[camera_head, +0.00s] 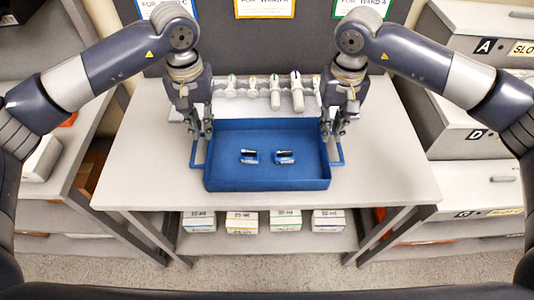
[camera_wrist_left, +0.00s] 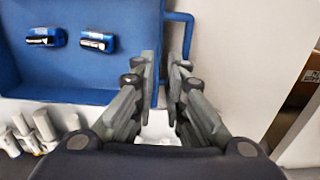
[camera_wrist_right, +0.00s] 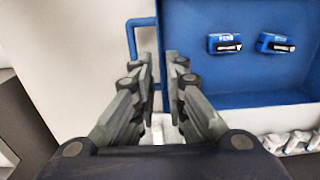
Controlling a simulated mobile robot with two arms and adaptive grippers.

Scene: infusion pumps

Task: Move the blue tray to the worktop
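The blue tray (camera_head: 262,184) rests on the light grey table top (camera_head: 385,180), with two small blue-and-white devices (camera_head: 249,157) (camera_head: 284,157) inside. It has a bar handle at each short side: a left one (camera_head: 197,168) and a right one (camera_head: 339,160). My left gripper (camera_head: 200,135) is at the left handle, its fingers apart with a narrow gap. My right gripper (camera_head: 335,132) is at the right handle, also with a gap. In the wrist views, each handle bar (camera_wrist_left: 188,35) (camera_wrist_right: 130,40) runs behind a finger, not visibly clamped.
A grey rack with several white bottle-like items (camera_head: 275,92) stands behind the tray. A dark panel (camera_head: 270,45) with signs rises behind the table. Boxes (camera_head: 243,222) sit on the lower shelf. Shelves flank both sides. The table front and its sides are clear.

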